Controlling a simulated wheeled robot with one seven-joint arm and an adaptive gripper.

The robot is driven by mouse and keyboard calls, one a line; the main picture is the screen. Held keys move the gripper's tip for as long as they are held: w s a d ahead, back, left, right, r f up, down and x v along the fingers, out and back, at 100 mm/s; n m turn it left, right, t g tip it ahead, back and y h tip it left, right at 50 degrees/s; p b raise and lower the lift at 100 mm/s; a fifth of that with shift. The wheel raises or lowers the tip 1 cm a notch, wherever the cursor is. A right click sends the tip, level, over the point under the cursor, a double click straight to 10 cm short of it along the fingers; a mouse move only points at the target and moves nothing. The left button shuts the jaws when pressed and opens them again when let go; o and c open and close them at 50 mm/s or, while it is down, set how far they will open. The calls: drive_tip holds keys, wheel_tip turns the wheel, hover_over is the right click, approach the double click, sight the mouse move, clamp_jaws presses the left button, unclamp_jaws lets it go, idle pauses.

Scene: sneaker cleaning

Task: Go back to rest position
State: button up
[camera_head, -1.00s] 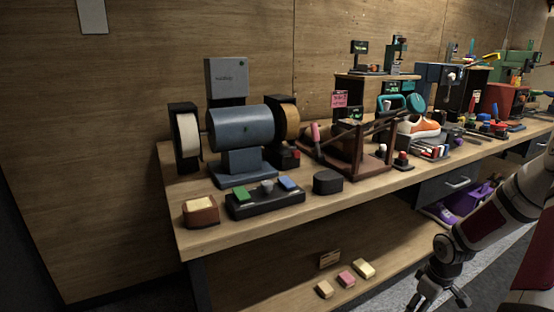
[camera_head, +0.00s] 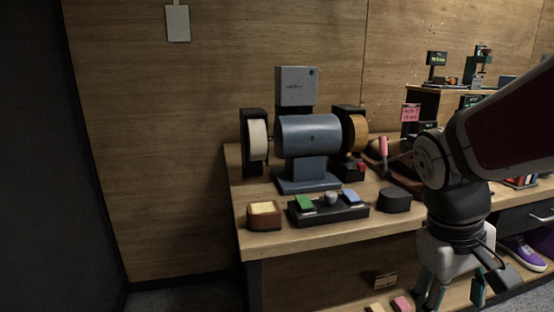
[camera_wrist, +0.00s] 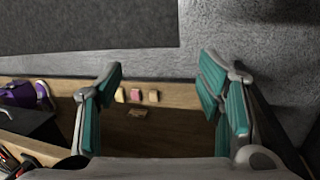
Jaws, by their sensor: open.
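My gripper (camera_head: 460,290) hangs pointing down in front of the bench at the lower right of the head view. It also shows in the wrist view (camera_wrist: 165,95), with its teal-padded fingers spread wide and nothing between them in its grasp. In the wrist view the lower shelf (camera_wrist: 180,124) and its small blocks show beyond the fingers, apart from them. My arm hides part of the bench's right side in the head view.
The workbench (camera_head: 330,240) bears a blue buffing machine (camera_head: 308,137), a black tray (camera_head: 328,211) with colored blocks, a brown box (camera_head: 264,216) and a black container (camera_head: 395,200). A purple shoe (camera_head: 524,255) sits low at right. The floor left of the bench is clear.

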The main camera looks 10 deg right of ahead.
drive_tip(key=s+a+r+t+y, duration=0.1)
drive_tip(key=s+a+r+y, duration=0.2)
drive_tip(key=s+a, duration=0.9)
wheel_tip(320, 180, up, 26)
drive_tip(key=t+p, duration=0.4)
drive_tip(key=p, duration=2)
drive_tip(key=shift+d+f, duration=0.15)
drive_tip(key=shift+f, duration=0.1)
